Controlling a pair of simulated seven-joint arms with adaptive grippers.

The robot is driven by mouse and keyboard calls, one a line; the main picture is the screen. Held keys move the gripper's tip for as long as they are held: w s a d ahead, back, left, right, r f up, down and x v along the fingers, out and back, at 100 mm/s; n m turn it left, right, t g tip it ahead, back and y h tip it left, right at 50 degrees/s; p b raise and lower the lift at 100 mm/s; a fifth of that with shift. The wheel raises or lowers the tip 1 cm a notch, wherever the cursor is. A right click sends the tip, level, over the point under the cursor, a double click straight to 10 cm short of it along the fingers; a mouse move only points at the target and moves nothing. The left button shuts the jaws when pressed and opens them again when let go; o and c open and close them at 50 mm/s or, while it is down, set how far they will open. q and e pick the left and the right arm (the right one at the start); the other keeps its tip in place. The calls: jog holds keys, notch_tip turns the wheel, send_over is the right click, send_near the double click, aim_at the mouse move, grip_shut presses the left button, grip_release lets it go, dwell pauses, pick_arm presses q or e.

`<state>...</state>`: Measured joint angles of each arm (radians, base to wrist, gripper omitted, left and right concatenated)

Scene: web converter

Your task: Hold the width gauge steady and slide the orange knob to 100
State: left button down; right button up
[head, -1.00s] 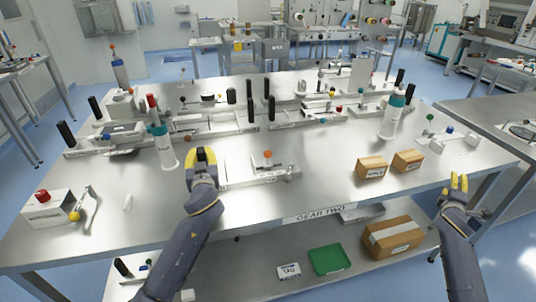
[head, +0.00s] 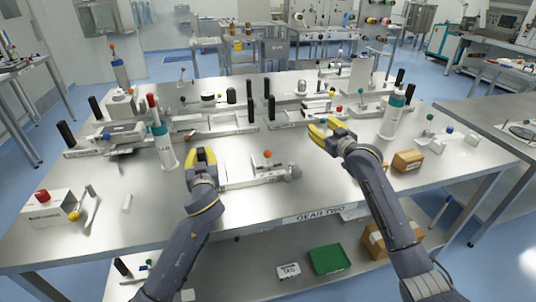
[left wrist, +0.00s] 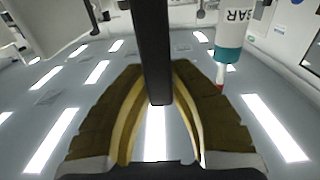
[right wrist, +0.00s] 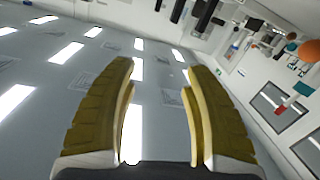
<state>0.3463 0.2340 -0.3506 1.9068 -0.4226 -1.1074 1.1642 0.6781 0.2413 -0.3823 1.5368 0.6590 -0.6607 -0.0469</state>
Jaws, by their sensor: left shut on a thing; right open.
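The width gauge (head: 240,182) is a low pale bar on the near middle of the steel table. Its orange knob (head: 267,154) stands up near its right part; the scale is too small to read. My left gripper (head: 201,157) is at the gauge's left end, shut on a dark upright post (left wrist: 152,50) that shows between its fingers in the left wrist view. My right gripper (head: 322,130) is open and empty, above the table to the right of the knob and apart from it. An orange ball (right wrist: 308,50) at the right wrist view's edge may be the knob.
Another bottle (head: 393,115) and a cardboard box (head: 407,160) are on the right. A white box with a red button (head: 48,209) is at the left. More gauges fill the table's back.

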jog(key=s+a+f+g+y, duration=0.2)
jog(key=s+a+f+g, duration=0.1)
jog(key=s+a+g, duration=0.1)
jog(key=n+g+y, duration=0.2)
jog(key=g, duration=0.2)
send_near(271, 153)
jog(key=x, duration=1.1)
jog(key=shift+a+f, duration=0.1)
jog(key=shift+a, duration=0.05)
jog(key=shift+c, duration=0.3)
grip_shut()
